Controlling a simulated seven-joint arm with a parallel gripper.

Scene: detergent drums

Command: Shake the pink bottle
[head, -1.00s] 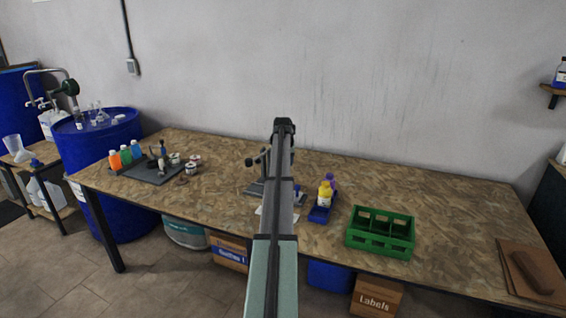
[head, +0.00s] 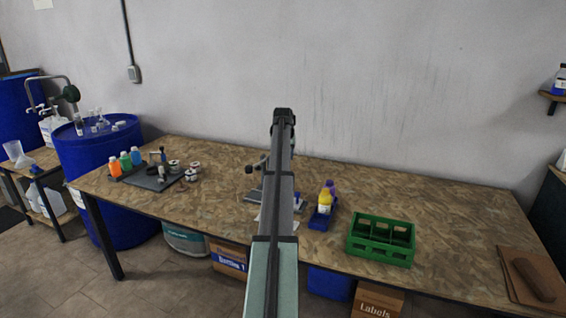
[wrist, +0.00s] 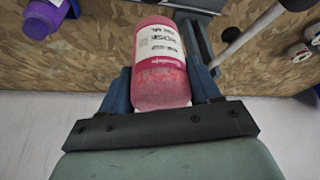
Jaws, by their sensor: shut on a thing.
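The pink bottle (wrist: 161,62) is in the wrist view, with a white printed label and pinkish-red liquid inside. My gripper (wrist: 161,85) is shut on it, with one blue-grey finger on each side of the bottle. The bottle's far end runs up towards the top edge of the wrist view, so its cap is not clear. In the head view my arm stands in front of the table's middle and hides the gripper and the pink bottle.
A blue tray (head: 319,222) holds a yellow bottle (head: 325,198) and a purple bottle (head: 332,187) right of my arm. A green crate (head: 381,240) stands further right. A grey stand (head: 256,197) is partly behind my arm. A dark mat (head: 150,178) with small items lies left.

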